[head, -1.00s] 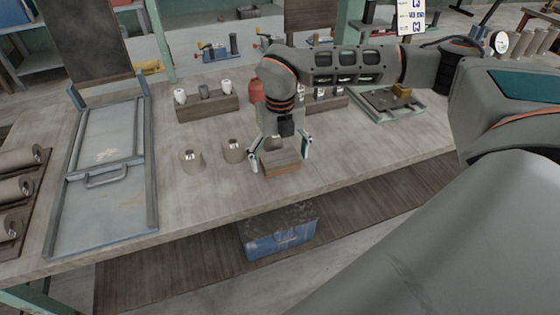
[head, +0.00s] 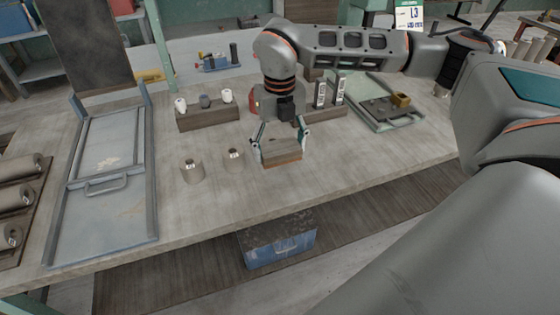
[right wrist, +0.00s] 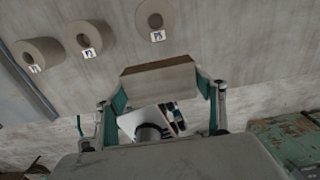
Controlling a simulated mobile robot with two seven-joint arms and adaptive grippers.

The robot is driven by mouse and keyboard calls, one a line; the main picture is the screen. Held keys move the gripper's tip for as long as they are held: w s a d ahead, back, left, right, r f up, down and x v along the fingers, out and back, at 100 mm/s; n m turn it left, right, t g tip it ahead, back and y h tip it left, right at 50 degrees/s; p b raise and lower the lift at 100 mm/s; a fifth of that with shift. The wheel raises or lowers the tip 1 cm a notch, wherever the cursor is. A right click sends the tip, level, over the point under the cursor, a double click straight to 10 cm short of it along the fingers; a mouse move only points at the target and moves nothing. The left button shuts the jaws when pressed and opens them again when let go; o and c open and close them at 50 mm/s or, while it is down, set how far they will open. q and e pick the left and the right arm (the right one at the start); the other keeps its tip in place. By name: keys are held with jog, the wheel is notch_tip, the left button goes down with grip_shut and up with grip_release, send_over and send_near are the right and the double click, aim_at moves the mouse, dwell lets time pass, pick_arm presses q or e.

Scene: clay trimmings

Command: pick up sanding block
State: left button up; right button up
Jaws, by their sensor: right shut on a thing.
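In the right wrist view the block (right wrist: 160,78) spans between the two fingers of the right gripper (right wrist: 162,88). My left gripper is not in view.
Behind are a wooden rack with small bottles (head: 208,117) and a metal tray (head: 375,112). A framed panel (head: 105,170) lies at left. A blue box (head: 280,250) sits below the bench.

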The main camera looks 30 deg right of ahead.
aim_at(279, 146)
notch_tip(279, 146, up, 13)
jog(key=shift+p, duration=0.4)
jog(key=o, duration=0.6)
jog(key=c, duration=0.3)
